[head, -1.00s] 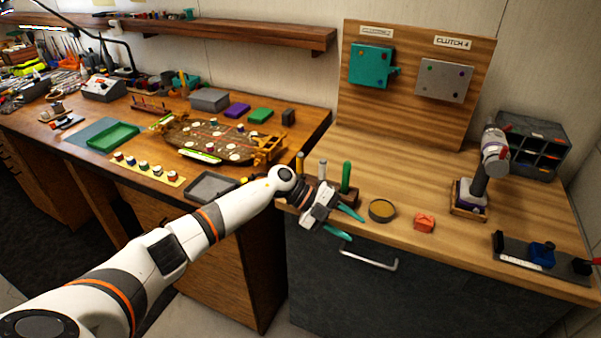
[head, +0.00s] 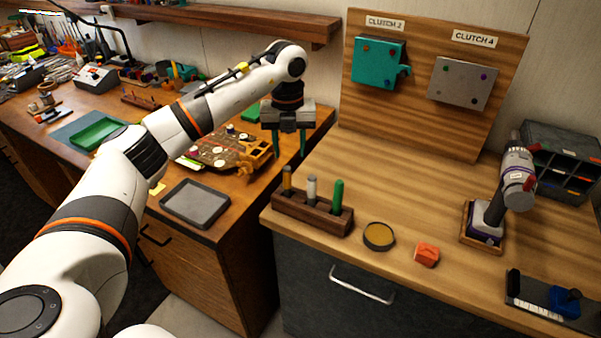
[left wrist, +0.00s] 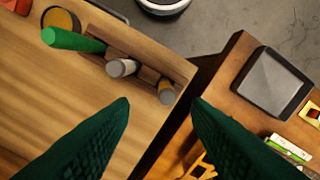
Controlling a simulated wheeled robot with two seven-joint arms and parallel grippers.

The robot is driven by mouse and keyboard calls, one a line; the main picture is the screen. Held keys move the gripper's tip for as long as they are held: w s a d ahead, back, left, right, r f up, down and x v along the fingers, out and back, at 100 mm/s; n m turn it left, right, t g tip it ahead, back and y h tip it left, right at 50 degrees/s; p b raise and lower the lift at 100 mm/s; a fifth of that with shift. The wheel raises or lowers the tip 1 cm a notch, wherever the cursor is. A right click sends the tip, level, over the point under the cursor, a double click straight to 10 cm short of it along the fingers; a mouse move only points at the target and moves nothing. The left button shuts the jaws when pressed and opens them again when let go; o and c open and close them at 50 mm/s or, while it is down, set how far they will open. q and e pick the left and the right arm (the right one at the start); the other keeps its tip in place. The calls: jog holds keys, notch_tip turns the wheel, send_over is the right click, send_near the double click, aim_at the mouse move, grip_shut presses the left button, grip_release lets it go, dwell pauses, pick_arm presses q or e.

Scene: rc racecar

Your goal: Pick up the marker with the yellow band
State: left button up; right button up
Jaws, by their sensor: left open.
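The marker with the yellow band (head: 287,179) stands upright in the left end of a dark wooden holder (head: 316,216) on the right-hand bench. A grey-white marker (head: 311,188) and a green marker (head: 337,195) stand beside it. My left gripper (head: 289,150) is open and empty, fingers pointing down, above and behind the yellow-banded marker and apart from it. In the left wrist view, this marker (left wrist: 166,92) shows end-on between and just beyond the two open fingertips (left wrist: 159,103). My right gripper is not in view.
A round yellow-topped tin (head: 379,236) and an orange block (head: 427,254) lie right of the holder. A black tray (head: 195,203) lies on the left bench, across a gap. A tool stand (head: 486,225) is farther right. Bench surface behind the holder is clear.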

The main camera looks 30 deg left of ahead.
aim_at(288, 168)
pick_arm(q)
jog(key=shift+w+a+f+p, duration=0.15)
jog(key=shift+f+p, duration=0.15)
jog(key=shift+f, duration=0.1)
jog(key=f, duration=0.1)
jog(key=f+p, duration=0.1)
jog(key=f, duration=0.2)
jog(key=shift+s+f+p, duration=0.3)
jog(key=shift+s+f, duration=0.1)
jog(key=shift+w+f, duration=0.1)
jog(key=shift+f, duration=0.2)
jog(key=shift+w+f+p, duration=0.1)
jog(key=shift+f+p, duration=0.2)
jog(key=f, duration=0.1)
jog(key=f+p, duration=0.1)
jog(key=f, duration=0.1)
jog(key=shift+a+f+p, duration=0.3)
jog(key=shift+p, duration=0.1)
jog(key=shift+w+f, duration=0.1)
jog(key=shift+f, duration=0.4)
grip_shut()
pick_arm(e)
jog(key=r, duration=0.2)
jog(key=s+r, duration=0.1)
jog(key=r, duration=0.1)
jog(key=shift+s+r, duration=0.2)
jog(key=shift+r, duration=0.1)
